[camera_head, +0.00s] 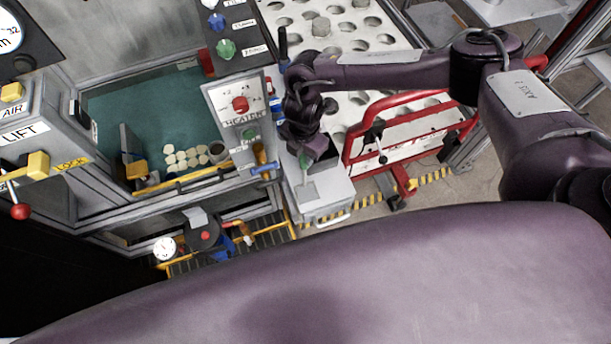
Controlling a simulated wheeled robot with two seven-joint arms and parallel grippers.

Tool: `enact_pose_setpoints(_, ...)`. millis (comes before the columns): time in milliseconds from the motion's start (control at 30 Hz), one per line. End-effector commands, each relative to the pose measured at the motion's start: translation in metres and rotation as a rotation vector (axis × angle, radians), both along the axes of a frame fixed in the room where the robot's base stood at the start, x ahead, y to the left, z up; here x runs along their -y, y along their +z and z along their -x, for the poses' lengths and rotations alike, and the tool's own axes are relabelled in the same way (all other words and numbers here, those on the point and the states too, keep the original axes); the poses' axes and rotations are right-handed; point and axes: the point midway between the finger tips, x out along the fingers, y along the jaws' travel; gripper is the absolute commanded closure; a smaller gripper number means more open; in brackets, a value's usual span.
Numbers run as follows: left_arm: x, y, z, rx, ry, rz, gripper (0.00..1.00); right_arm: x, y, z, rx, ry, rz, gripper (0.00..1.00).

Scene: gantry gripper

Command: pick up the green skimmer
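The green skimmer shows as a small green part (304,162) at the end of my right gripper, with a flat grey plate (307,191) just below it over the light grey box. My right gripper (307,150) comes down from above, and its dark fingers meet the green part and hide most of it. I cannot tell whether the fingers are closed on it. My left gripper is not in view.
A light grey box (335,198) stands below the gripper. To its left are the heater panel (228,98) and a teal tank (125,105) holding several pale discs. A red frame (350,150) and a perforated white plate (385,20) lie to the right and behind.

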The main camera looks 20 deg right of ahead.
Motion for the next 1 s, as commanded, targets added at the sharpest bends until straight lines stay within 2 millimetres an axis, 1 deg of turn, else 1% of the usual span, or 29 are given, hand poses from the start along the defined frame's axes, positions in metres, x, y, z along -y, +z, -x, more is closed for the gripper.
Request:
enact_pose_setpoints(33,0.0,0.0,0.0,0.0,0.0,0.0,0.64,0.0,0.0,0.0,0.0,0.0,0.0,0.92)
enact_pose_setpoints(100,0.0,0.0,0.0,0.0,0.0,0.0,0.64,0.0,0.001,-0.001,0.001,0.0,-0.001,0.97)
enact_pose_setpoints(367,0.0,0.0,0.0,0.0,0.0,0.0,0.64,0.0,0.002,-0.001,0.002,0.0,-0.001,0.97)
enact_pose_setpoints(467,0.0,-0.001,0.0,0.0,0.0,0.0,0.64,0.0,0.007,-0.001,0.001,0.0,-0.002,0.97)
enact_pose_setpoints(567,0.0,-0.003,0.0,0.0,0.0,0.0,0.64,-0.001,0.018,-0.002,0.004,0.001,-0.004,0.97)
enact_pose_setpoints(667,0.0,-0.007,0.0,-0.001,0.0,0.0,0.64,0.0,0.035,-0.002,0.005,0.001,-0.003,0.97)
enact_pose_setpoints(767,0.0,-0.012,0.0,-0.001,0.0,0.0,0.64,0.0,0.059,-0.002,0.007,0.002,-0.004,0.97)
enact_pose_setpoints(867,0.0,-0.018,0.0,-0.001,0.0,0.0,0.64,-0.001,0.09,-0.002,0.009,0.003,-0.003,0.97)
enact_pose_setpoints(900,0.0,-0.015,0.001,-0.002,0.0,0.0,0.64,0.0,0.107,-0.003,0.011,0.004,-0.001,0.97)
enact_pose_setpoints(1000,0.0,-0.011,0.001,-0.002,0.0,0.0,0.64,0.0,0.137,-0.003,0.01,0.003,0.001,0.97)
